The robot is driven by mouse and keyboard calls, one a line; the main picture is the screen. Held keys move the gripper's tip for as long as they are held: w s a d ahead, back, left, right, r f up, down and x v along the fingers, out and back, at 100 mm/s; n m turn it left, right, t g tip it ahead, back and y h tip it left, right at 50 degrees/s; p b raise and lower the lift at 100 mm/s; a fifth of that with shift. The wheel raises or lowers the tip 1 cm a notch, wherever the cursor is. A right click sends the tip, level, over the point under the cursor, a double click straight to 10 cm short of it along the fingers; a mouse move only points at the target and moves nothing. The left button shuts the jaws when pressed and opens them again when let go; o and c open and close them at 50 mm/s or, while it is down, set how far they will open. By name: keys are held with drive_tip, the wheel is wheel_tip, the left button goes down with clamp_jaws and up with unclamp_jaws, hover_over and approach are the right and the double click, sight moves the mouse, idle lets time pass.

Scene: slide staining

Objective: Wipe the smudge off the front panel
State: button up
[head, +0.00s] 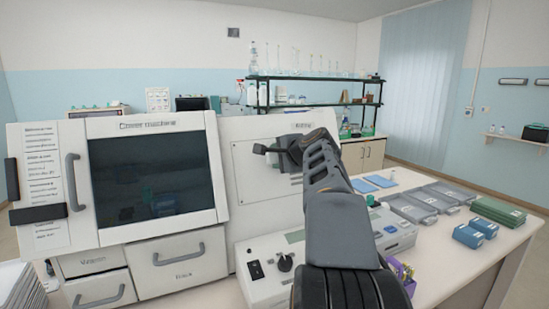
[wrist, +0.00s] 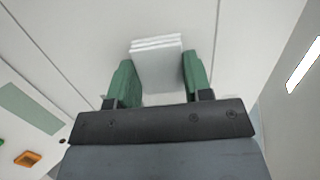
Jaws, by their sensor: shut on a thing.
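My gripper (wrist: 158,72) is shut on a white folded wipe (wrist: 157,58), which sits between its two green fingers in the wrist view. The wipe faces a white panel surface (wrist: 65,45); I cannot tell whether it touches it. In the head view my gripper (head: 284,153) is at the white front panel (head: 247,178) of the machine right of the dark window. The wipe is hidden there. I can make out no smudge in either view; my gripper and arm cover part of the panel.
The control deck (head: 265,262) with a knob and switch juts out below the panel. The dark-windowed cabinet (head: 150,175) with handles stands to the left. Grey trays (head: 408,208), green boxes (head: 497,212) and blue boxes (head: 468,236) lie on the bench at the right.

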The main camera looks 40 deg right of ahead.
sight(261, 158)
drive_tip(key=shift+s+d, duration=0.2)
drive_tip(key=shift+d, duration=0.7)
drive_tip(key=shift+s+d, duration=0.2)
drive_tip(key=shift+d, duration=0.65)
drive_tip(key=shift+w+a+f, duration=0.1)
drive_tip(key=shift+w+a, duration=0.25)
drive_tip(key=shift+a, duration=0.9)
drive_tip(key=shift+w+a+r, duration=0.1)
drive_tip(key=shift+w+a, duration=0.2)
drive_tip(key=shift+a, duration=0.95)
drive_tip(key=shift+w+a+f, duration=0.1)
drive_tip(key=shift+w+a, duration=0.25)
drive_tip(key=shift+a, duration=0.9)
drive_tip(key=shift+a+b+v, duration=0.15)
drive_tip(key=shift+b+v, duration=0.05)
drive_tip(key=shift+v, duration=1.25)
drive_tip(key=shift+a+b+v, duration=0.2)
drive_tip(key=shift+v, duration=1.25)
drive_tip(key=shift+v, duration=1.5)
drive_tip(key=shift+a, duration=0.15)
